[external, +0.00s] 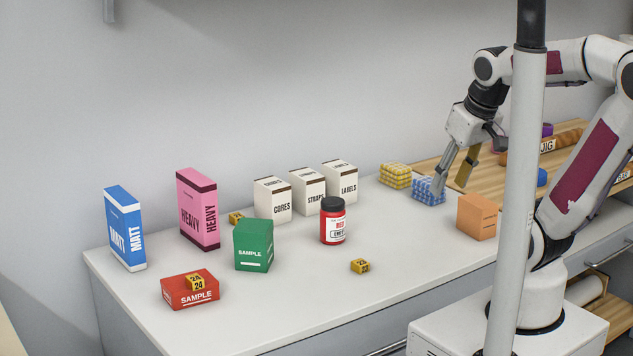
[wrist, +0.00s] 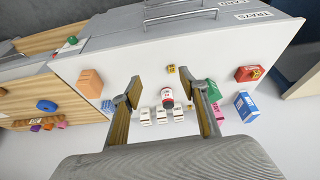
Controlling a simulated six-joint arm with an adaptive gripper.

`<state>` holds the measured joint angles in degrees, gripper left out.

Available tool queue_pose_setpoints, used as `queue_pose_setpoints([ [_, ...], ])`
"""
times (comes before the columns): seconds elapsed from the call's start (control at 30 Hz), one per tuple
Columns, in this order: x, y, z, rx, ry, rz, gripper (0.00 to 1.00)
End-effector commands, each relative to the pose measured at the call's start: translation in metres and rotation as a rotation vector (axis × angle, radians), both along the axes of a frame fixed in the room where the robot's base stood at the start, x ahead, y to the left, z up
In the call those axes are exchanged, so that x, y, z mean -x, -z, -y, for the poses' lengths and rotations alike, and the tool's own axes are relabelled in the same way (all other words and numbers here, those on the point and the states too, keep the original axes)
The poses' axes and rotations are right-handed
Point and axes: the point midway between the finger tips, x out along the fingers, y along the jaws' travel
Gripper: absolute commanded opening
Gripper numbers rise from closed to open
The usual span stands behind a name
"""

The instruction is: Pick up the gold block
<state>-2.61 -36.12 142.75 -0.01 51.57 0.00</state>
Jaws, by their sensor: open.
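Several small gold blocks with dark number labels are in view. One gold block (external: 360,266) lies alone on the white counter in front of the red jar; it also shows in the wrist view (wrist: 171,69), beyond my fingertips. A second gold block (external: 195,282) sits on top of the red SAMPLE box (external: 176,294). A third gold block (external: 236,217) stands beside the pink box, partly hidden behind the green box. My gripper (external: 450,190) is open and empty, fingers pointing down near the blue patterned block, well right of all the gold blocks.
Around them stand a blue box (external: 124,228), pink box (external: 199,210), green box (external: 254,246), red jar (external: 333,222), white cartons (external: 307,190), yellow patterned block (external: 395,176), blue patterned block (external: 428,191) and orange box (external: 476,216).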

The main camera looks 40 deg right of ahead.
Motion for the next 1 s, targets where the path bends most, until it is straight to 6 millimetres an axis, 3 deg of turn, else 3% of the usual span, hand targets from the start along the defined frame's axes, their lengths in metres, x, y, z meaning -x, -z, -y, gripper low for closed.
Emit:
queue_pose_setpoints([
  [0.27, -0.024, 0.016, 0.0, 0.059, -0.06, -0.094, 0.43],
  [0.47, -0.056, 0.021, 0.006, 0.136, -0.117, -0.108, 0.43],
  [0.77, -0.121, 0.029, 0.01, 0.255, -0.202, -0.067, 0.43],
  [1.0, -0.184, 0.035, 0.004, 0.341, -0.283, 0.004, 0.43],
])
